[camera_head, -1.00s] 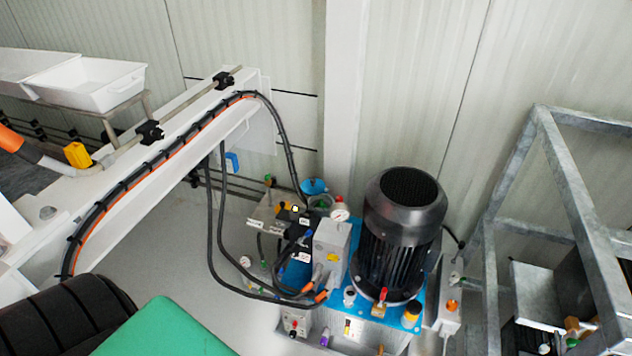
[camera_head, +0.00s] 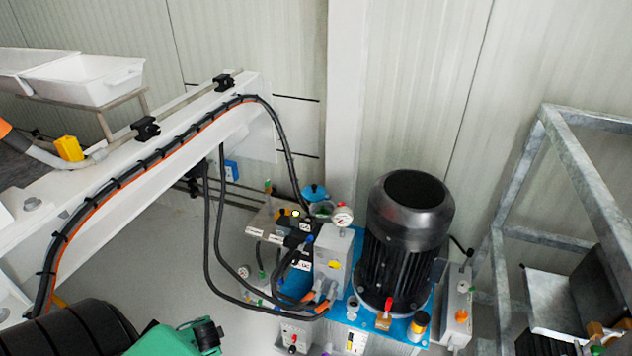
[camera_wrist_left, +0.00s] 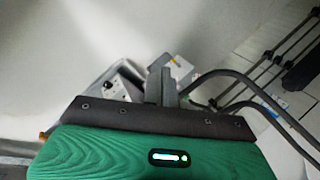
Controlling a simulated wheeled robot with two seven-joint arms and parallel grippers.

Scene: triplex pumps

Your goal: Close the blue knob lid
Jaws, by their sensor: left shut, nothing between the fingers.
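The blue knob lid (camera_head: 314,192) is on the pump unit, left of the white pressure gauge (camera_head: 342,215) and against the back wall. The fingers point toward a grey box-like part of the machine; the lid is not clearly visible there. My right gripper is not in view.
A large black motor (camera_head: 404,235) stands right of the lid on a blue base plate. Black hoses (camera_head: 212,225) hang on the left from a white beam (camera_head: 150,185). A galvanised frame (camera_head: 585,180) stands at the right. Grey floor (camera_head: 150,260) lies open under the beam.

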